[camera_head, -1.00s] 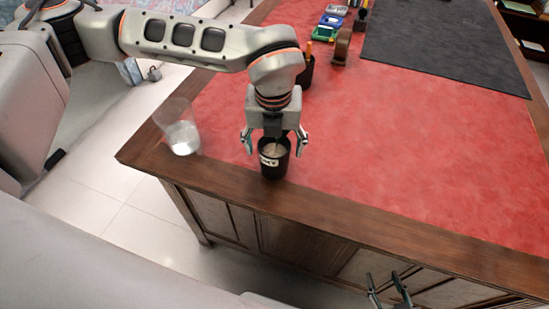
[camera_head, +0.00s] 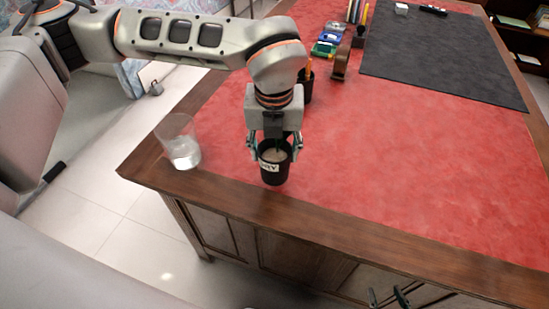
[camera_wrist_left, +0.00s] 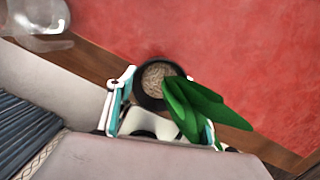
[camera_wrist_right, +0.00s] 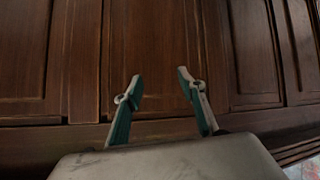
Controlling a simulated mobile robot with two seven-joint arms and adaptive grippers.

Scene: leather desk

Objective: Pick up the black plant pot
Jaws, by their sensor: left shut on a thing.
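The black plant pot (camera_head: 274,172) has a white label with dark letters and stands upright at the front edge of the desk in the head view. Whether its base touches the desk is hard to tell. My left gripper (camera_head: 273,150) comes from above and is shut on the pot's sides. In the left wrist view the pot (camera_wrist_left: 150,98) shows brown soil and green leaves (camera_wrist_left: 195,108) between the fingers. My right gripper (camera_head: 388,299) is low in front of the desk. In the right wrist view its fingers (camera_wrist_right: 158,95) are apart and empty, facing wooden panels.
A clear glass (camera_head: 180,145) stands left of the pot near the desk corner. A dark pen cup (camera_head: 307,85) and a brown tape dispenser (camera_head: 341,62) stand behind. The red desk top (camera_head: 420,170) to the right is clear up to the dark mat (camera_head: 440,60).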

